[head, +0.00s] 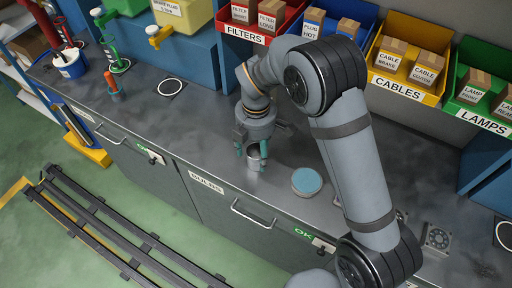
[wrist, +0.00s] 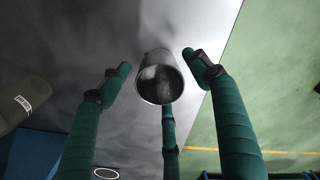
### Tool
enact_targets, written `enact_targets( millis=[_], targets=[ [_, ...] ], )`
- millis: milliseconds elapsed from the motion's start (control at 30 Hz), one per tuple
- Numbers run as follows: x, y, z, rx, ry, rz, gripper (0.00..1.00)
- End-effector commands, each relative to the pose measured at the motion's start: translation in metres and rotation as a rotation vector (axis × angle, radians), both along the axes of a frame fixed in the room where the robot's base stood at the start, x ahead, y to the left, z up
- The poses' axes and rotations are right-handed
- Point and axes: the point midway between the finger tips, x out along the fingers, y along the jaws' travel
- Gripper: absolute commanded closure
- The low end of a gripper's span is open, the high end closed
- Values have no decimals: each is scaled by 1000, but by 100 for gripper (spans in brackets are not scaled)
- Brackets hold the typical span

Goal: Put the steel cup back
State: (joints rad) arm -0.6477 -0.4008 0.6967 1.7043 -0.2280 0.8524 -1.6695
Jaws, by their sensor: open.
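The steel cup (head: 254,164) is a small grey metal cup on the dark workbench top, near its front edge. In the wrist view the cup (wrist: 158,78) shows its open mouth toward the camera and looks empty. My gripper (head: 251,153) is above and around the cup, with its green fingers spread. In the wrist view the fingers of my gripper (wrist: 158,75) stand apart on several sides of the cup, with visible gaps at left and right. Whether the rear finger touches it I cannot tell.
White ring marks (head: 169,87) are on the bench at left, near an orange-handled tool (head: 112,84). Labelled bins, such as the red filters bin (head: 246,30), line the back. The bench left of the cup is mostly clear.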

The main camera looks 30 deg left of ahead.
Motion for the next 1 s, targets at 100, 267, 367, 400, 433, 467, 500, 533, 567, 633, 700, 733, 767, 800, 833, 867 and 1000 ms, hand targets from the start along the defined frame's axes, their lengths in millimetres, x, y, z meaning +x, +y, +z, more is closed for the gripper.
enact_targets(
  millis=[100,267,367,400,433,467,500,533,567,633,700,733,767,800,833,867,1000],
  targets=[
    [0,1,9,2,-2,0,38],
    [1,1,37,6,-3,0,38],
    [1,1,60,6,-4,0,38],
    [0,1,69,6,-3,0,38],
    [0,1,75,5,-3,0,38],
    [0,1,82,5,-4,0,38],
    [0,1,89,5,-2,0,38],
    [0,1,95,5,-2,0,38],
    [0,0,100,4,-3,0,38],
    [0,0,110,3,-2,0,38],
    [-1,0,116,2,-1,0,38],
    [-1,0,118,1,-1,0,38],
    [0,0,120,2,-1,0,38],
    [-1,-1,122,1,-1,0,38],
    [-1,-1,123,0,0,0,38],
    [-1,-1,123,0,0,0,38],
    [-1,-1,123,0,0,0,38]
  ],
)
